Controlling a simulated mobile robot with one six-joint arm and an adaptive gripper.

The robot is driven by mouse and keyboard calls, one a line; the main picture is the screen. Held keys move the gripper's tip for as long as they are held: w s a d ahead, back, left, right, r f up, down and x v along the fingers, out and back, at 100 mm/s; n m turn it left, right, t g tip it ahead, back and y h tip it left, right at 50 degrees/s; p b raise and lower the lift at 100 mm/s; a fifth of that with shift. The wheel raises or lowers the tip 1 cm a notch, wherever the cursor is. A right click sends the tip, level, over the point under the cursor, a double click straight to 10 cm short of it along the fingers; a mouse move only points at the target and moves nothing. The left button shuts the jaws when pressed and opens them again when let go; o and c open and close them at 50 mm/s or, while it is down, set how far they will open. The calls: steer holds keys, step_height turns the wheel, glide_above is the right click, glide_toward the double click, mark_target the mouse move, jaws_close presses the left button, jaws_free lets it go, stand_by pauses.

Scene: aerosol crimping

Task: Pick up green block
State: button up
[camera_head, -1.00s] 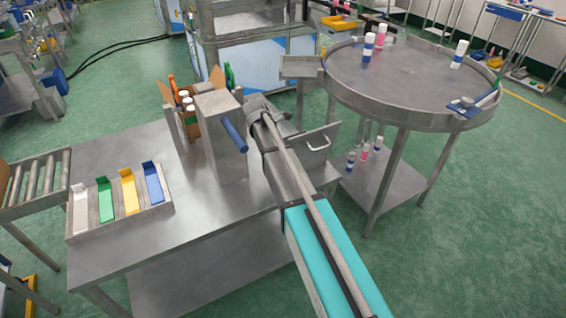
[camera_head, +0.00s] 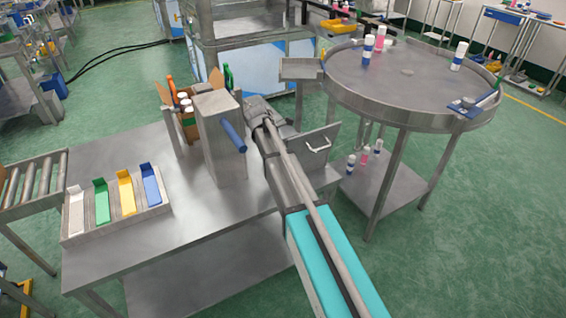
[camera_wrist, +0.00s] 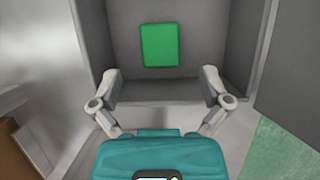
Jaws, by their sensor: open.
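A green block (camera_wrist: 159,45) shows in the wrist view as a flat green rectangle inside an open grey compartment (camera_wrist: 121,31). Whether it stands against the back wall or lies on a surface I cannot tell. My gripper (camera_wrist: 160,73) is open and empty at the compartment's front, one finger on each side of the block's line and short of it. In the head view my arm reaches to the metal housing (camera_head: 217,150) on the table, and it hides the block and most of my gripper.
An open door with a handle (camera_head: 318,146) stands right of my arm; its panel (camera_wrist: 290,75) is close on the right. A tray (camera_head: 90,236) holds white, green, yellow and blue pieces. A carton with bottles (camera_head: 188,128) stands behind the housing. A round table (camera_head: 410,85) is at right.

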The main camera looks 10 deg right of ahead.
steer(key=shift+f, duration=0.1)
steer(key=shift+b+x, duration=2.35)
steer(key=shift+x, duration=0.2)
steer(key=shift+w+d, duration=0.1)
steer(key=shift+d, duration=0.05)
steer(key=shift+c, duration=0.3)
steer(key=c, duration=1.2)
steer(key=shift+r+p, duration=0.3)
steer(key=shift+r, duration=0.05)
step_height(320, 180, up, 10)
steer(key=p, duration=0.9)
steer(key=shift+f, duration=0.2)
steer(key=shift+p, duration=0.3)
